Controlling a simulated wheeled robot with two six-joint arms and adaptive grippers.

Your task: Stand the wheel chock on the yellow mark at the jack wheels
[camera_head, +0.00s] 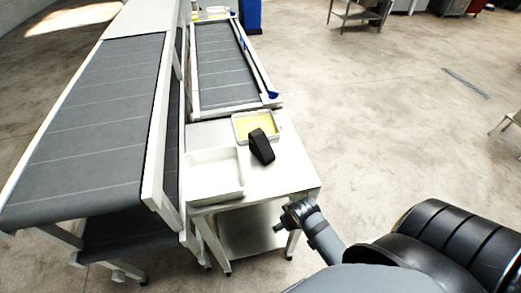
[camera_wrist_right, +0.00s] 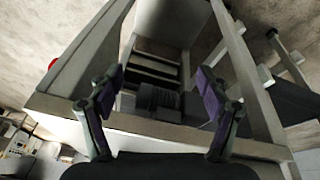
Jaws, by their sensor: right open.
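A black wedge-shaped block that looks like the wheel chock (camera_head: 262,147) sits on the white table, against the near side of the yellow-bottomed tray. My right gripper (camera_head: 290,215) is below and in front of the table's near right corner in the head view, apart from the block. In the right wrist view its two purple-padded fingers (camera_wrist_right: 160,95) are spread apart. A dark ribbed shape (camera_wrist_right: 158,99) shows between them; I cannot tell what it is or whether it touches them. My left gripper is out of view. I cannot make out the jack wheels or a floor mark.
The white table (camera_head: 285,175) has a lower shelf and carries an empty white tray (camera_head: 214,175) and the yellow-bottomed tray (camera_head: 240,131). A wide grey conveyor (camera_head: 95,110) stands left and a narrower one (camera_head: 223,65) behind.

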